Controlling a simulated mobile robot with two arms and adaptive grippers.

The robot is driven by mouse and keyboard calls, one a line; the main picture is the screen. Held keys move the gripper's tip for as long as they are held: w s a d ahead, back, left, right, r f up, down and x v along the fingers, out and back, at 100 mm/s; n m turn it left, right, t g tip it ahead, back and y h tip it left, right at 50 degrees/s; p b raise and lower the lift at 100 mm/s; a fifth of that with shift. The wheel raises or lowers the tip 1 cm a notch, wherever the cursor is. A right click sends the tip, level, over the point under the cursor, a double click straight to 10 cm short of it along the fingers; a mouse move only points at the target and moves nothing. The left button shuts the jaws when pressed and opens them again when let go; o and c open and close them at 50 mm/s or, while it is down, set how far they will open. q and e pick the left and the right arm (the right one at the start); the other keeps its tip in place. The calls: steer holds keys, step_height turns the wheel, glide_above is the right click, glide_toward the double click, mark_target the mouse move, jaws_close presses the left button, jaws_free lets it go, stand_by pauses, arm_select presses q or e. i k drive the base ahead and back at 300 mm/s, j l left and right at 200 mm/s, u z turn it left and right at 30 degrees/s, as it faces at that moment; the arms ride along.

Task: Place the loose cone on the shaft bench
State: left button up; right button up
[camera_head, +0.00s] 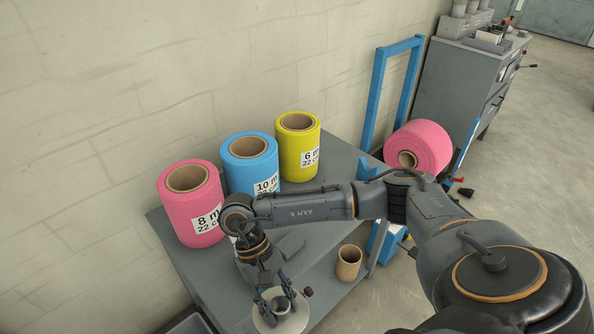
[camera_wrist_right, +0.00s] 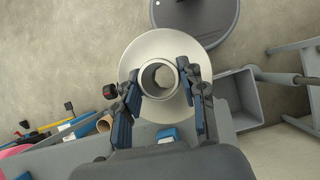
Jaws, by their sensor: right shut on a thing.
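The loose cone is a pale metal disc with a round hollow hub (camera_head: 268,323), low in the head view near the front edge of the grey table (camera_head: 190,262). My right gripper (camera_head: 281,297) points down and is shut on its hub. In the right wrist view the cone (camera_wrist_right: 150,46) faces the camera, and the gripper's two fingers (camera_wrist_right: 160,84) sit on either side of the hub. Floor shows around much of the disc there. I cannot tell for sure which piece of furniture is the shaft bench. My left gripper is out of view.
Pink (camera_head: 181,212), blue (camera_head: 246,176) and yellow (camera_head: 295,160) rolls stand along the table's wall side. A cardboard core (camera_head: 348,263) stands near its right edge. A blue frame (camera_head: 371,105) with a pink roll (camera_head: 425,145) is beyond. A grey bin (camera_wrist_right: 240,92) stands on the floor.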

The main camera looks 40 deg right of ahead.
mark_target(346, 157)
steer(key=l+z, duration=0.1)
steer(key=l, duration=0.35)
steer(key=i+l, duration=0.15)
steer(key=l, duration=0.3)
steer(key=l+z, duration=0.15)
steer(key=l, duration=0.25)
steer(key=i+l+z, duration=0.1)
steer(key=l, duration=0.35)
steer(key=i+l+z, duration=0.1)
steer(key=l, duration=0.3)
steer(key=i+l, duration=0.2)
steer(key=l, duration=0.2)
steer(key=i+l+z, duration=0.15)
steer(key=l, duration=0.3)
steer(key=i+j, duration=0.1)
steer(key=j, duration=0.6)
steer(key=i, duration=0.05)
